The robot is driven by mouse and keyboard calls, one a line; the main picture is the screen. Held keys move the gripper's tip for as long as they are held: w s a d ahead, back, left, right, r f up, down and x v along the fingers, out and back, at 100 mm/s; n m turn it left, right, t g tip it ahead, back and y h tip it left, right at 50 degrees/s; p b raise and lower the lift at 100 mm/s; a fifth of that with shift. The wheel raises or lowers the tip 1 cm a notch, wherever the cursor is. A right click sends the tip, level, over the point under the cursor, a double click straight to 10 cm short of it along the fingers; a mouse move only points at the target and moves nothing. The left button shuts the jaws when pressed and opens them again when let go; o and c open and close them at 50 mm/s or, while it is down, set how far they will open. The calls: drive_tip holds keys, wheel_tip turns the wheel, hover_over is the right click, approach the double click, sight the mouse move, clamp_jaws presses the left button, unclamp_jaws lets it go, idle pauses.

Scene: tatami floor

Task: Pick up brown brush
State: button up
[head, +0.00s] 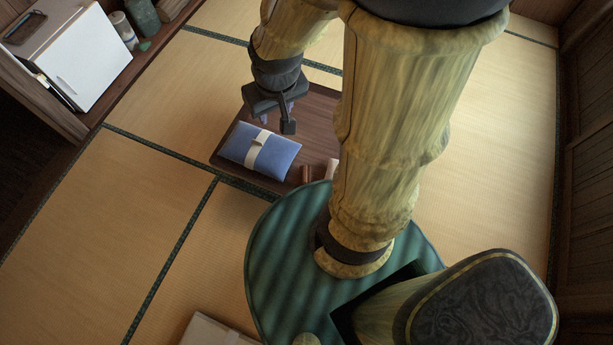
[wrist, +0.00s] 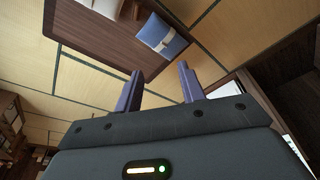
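I cannot clearly make out a brown brush. A small reddish-brown thing (head: 306,174) lies at the near edge of the low dark wooden table (head: 318,115), partly cut off by my arm; I cannot tell if it is the brush. My gripper (head: 278,113) is above the table, over the far side of a blue cushion-like bundle (head: 262,150) with a pale band. The bundle also shows in the wrist view (wrist: 175,45). In the wrist view my gripper (wrist: 160,82) has its two purple-blue fingers wide apart with nothing between them.
A pale thing (head: 332,168) lies beside the reddish-brown one, partly hidden by my arm. A white box-like cabinet (head: 90,65) and jars (head: 143,15) stand on a wooden ledge at the upper left. Open tatami (head: 140,190) lies left of the table.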

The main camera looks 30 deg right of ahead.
drive_tip(key=o, duration=0.4)
drive_tip(key=shift+f, duration=0.2)
drive_tip(key=shift+c, duration=0.2)
drive_tip(key=shift+o, duration=1.4)
drive_tip(key=w+d+f+m+b, duration=0.1)
drive_tip(key=w+f+b, duration=0.1)
drive_tip(key=f+b, duration=0.3)
drive_tip(key=w+d+f+m+b, duration=0.1)
drive_tip(key=f+b, duration=0.4)
drive_tip(key=f, duration=0.7)
drive_tip(key=w+d+f+m+b, duration=0.1)
drive_tip(key=w+d+f+b, duration=0.2)
drive_tip(key=w+f+b, duration=0.2)
wheel_tip(320, 180, down, 3)
drive_tip(key=shift+f+g+b, duration=0.15)
drive_tip(key=shift+g+b, duration=0.15)
drive_tip(key=shift+b, duration=0.1)
drive_tip(key=m+b, duration=0.3)
drive_tip(key=b, duration=1)
hover_over(304, 173)
drive_tip(key=s+a, duration=0.1)
drive_tip(key=s, duration=0.1)
wheel_tip(304, 173, down, 25)
drive_tip(key=shift+f+g+h+p, duration=0.3)
drive_tip(key=shift+f+g, duration=0.1)
drive_tip(key=shift+f, duration=0.05)
